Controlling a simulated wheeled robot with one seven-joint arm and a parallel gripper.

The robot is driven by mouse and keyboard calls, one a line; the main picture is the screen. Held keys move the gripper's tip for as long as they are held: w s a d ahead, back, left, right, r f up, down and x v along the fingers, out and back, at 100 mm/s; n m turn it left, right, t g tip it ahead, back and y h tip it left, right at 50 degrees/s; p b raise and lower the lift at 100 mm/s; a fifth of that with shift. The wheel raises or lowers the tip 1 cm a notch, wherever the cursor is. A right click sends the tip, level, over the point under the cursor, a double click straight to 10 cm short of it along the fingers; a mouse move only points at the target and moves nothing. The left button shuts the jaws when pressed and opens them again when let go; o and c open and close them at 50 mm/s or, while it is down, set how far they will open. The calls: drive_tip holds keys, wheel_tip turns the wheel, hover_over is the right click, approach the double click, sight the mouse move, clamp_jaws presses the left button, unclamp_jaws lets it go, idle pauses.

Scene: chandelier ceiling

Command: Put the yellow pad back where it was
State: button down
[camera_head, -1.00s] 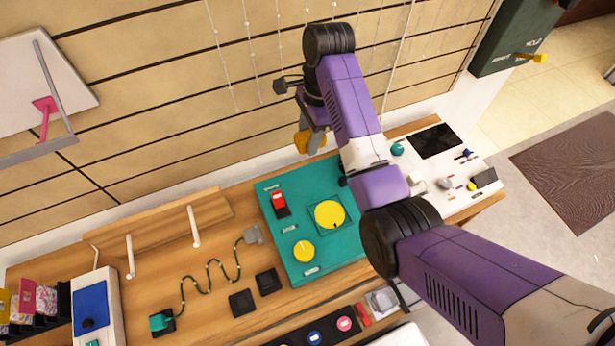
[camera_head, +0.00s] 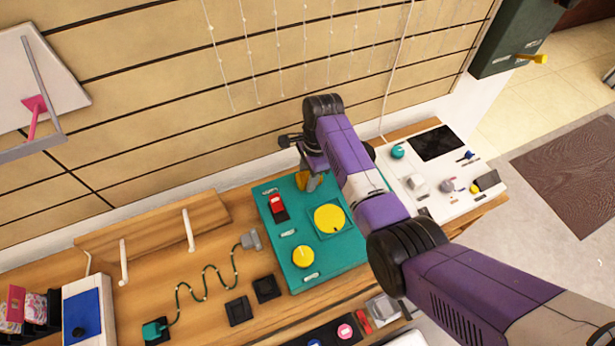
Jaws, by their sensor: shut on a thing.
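The yellow pad (camera_head: 302,181) is a small yellow-orange piece at the end of my arm, over the back edge of the teal board (camera_head: 295,272). My gripper (camera_head: 311,183) is shut on it, pointing down. The wrist hides part of the pad and of the jaws. I cannot tell whether the pad touches the board or hangs just above it. The board carries a large yellow disc (camera_head: 329,217) in a square frame, a smaller yellow knob (camera_head: 302,257) and a red switch (camera_head: 277,205).
A white panel (camera_head: 425,205) with knobs and a dark screen stands right of the board. A green wavy cord (camera_head: 205,297), dark square pads (camera_head: 266,289) and a wooden rack with pegs (camera_head: 187,229) lie left. The slatted wall (camera_head: 150,120) is close behind.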

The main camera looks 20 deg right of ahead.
drive_tip(key=shift+f, duration=0.35)
drive_tip(key=c, duration=0.8)
unclamp_jaws()
drive_tip(key=r, duration=0.4)
drive_tip(key=d+r, duration=0.1)
drive_tip(key=r, duration=0.7)
drive_tip(key=shift+d+r+p, duration=0.15)
drive_tip(key=shift+d+p, duration=0.15)
drive_tip(key=shift+d, duration=0.1)
